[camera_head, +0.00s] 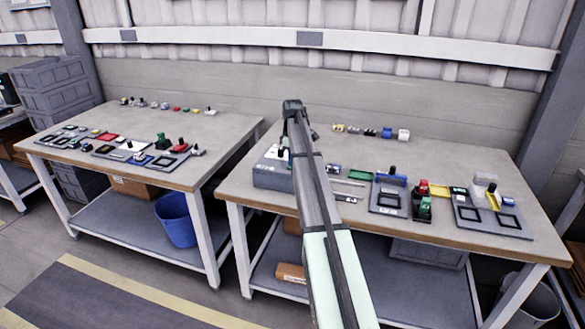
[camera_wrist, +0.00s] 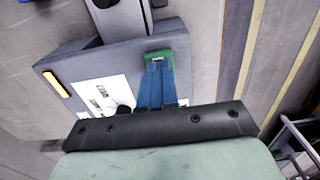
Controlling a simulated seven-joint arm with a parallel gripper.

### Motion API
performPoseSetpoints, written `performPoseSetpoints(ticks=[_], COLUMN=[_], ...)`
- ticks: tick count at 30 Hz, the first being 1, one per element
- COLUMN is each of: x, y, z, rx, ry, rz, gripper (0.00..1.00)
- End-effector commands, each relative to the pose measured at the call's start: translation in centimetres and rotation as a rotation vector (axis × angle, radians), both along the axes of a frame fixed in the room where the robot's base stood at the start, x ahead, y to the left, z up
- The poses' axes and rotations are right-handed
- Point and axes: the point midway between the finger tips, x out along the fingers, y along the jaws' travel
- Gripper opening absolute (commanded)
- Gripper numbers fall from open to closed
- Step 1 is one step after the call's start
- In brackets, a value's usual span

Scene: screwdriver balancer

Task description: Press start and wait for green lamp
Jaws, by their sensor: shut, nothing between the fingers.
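The grey balancer box (camera_head: 270,178) stands at the left end of the right-hand workbench, with a white panel and a dark knob on top. In the wrist view the box (camera_wrist: 80,60) shows a white plate (camera_wrist: 100,92) and a glowing yellow-orange lamp strip (camera_wrist: 56,84). I see no green light on that strip. A green button-like block (camera_wrist: 160,57) with small pale lettering sits at the box's edge. My gripper (camera_wrist: 157,68) is shut and empty, its blue fingers reaching to the green block. They look touching or very close; I cannot tell which. In the head view my arm hides the gripper.
The right workbench (camera_head: 330,222) carries trays and small parts right of my arm, including a dark fixture (camera_head: 388,198) and a red-and-green item (camera_head: 423,203). Small blocks line its back. A second bench (camera_head: 215,130) with similar parts stands left, a blue bin (camera_head: 176,218) beneath.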

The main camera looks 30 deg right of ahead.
Motion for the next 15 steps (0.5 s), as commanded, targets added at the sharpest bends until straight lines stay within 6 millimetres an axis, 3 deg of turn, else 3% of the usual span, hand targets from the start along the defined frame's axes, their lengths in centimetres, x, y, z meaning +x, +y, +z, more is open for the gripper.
performPoseSetpoints(ticks=[15], x=[0.0], y=[0.0], z=[3.0], rx=[0.0], ry=[0.0], rz=[0.0], gripper=[0.0])
